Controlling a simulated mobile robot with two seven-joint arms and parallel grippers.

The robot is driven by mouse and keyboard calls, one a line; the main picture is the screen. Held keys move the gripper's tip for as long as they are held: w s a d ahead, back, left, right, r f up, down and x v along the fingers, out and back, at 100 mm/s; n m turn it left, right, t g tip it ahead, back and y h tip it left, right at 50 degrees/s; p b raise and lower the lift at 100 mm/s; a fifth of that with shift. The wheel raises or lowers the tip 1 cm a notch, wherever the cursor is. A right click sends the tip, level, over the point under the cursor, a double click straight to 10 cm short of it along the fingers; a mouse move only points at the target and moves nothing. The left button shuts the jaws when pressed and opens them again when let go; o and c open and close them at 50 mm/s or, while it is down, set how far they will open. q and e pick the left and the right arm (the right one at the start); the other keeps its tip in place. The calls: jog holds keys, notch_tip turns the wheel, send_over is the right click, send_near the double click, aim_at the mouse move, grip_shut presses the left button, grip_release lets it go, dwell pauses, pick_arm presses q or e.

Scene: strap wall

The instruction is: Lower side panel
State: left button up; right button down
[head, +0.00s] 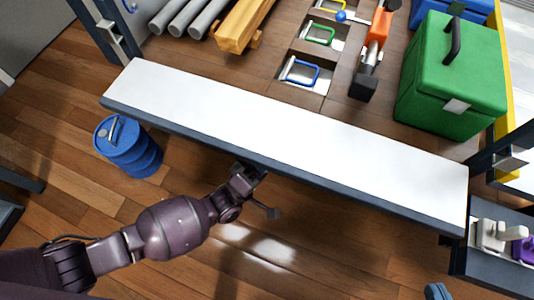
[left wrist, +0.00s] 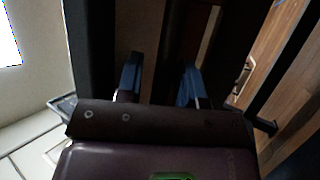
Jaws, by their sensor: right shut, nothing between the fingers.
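The side panel (head: 290,134) is a long white-topped board with a dark blue edge, running across the middle of the head view from upper left to lower right. In this view it looks raised along the front of the load floor; its exact tilt is hard to tell.
Behind the panel are a green case (head: 452,80), an orange tool (head: 377,35), colored handles (head: 305,72), a timber piece (head: 240,25) and grey pipes (head: 187,15). Dark posts flank the panel. Wooden floor below is mostly clear.

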pick_arm(q)
jog(key=shift+r, duration=0.1)
jog(key=v, duration=1.1)
jog(key=shift+w, duration=0.15)
